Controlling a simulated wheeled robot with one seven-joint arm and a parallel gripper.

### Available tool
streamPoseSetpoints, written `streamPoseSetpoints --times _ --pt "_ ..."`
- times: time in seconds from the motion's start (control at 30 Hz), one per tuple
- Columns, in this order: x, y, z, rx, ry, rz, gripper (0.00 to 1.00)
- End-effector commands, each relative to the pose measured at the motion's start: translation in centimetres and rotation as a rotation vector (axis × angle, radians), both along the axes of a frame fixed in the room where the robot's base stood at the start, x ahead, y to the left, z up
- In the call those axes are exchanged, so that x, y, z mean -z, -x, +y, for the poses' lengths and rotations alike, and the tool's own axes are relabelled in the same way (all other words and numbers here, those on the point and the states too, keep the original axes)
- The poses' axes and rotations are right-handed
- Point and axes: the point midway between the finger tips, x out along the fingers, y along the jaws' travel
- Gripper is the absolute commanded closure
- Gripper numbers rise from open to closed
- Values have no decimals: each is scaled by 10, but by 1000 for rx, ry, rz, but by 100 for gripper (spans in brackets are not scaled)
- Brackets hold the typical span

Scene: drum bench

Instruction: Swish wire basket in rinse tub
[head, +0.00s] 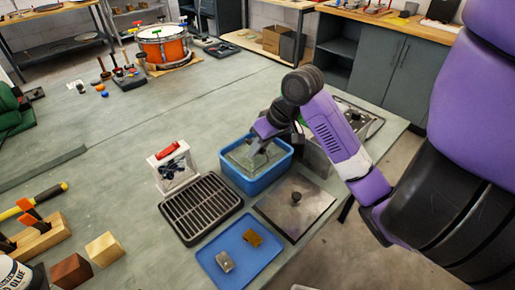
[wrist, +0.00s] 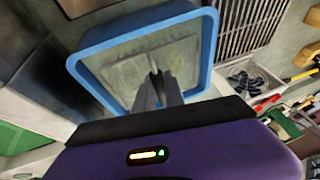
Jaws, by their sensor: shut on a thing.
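The blue rinse tub (head: 257,184) stands on the bench, and it fills the middle of the wrist view (wrist: 209,52). Inside it is a pale grey-green square shape (wrist: 112,72), which looks like the wire basket; its mesh is too faint to make out clearly. My gripper (head: 262,148) reaches down into the tub from above. In the wrist view its fingers (wrist: 157,84) are shut near the middle of the square, apparently on the basket's handle. The fingers hide the held part. Whether the basket touches the tub floor cannot be told.
A black slotted rack (head: 201,208) and a white box with a red handle (head: 173,167) stand left of the tub. A blue tray (head: 236,259) with two small pieces and a dark plate with a knob (head: 295,206) are in front.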

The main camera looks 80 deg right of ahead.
Motion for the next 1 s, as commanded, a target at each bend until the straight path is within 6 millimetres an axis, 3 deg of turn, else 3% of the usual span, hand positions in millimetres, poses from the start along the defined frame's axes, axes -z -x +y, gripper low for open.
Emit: streamPoseSetpoints --times 0.27,0.6,1.0 --pt "4 0 0 0 1 -1 100" --pt "23 0 0 2 -1 -1 100" --pt "17 0 0 0 1 -1 100"
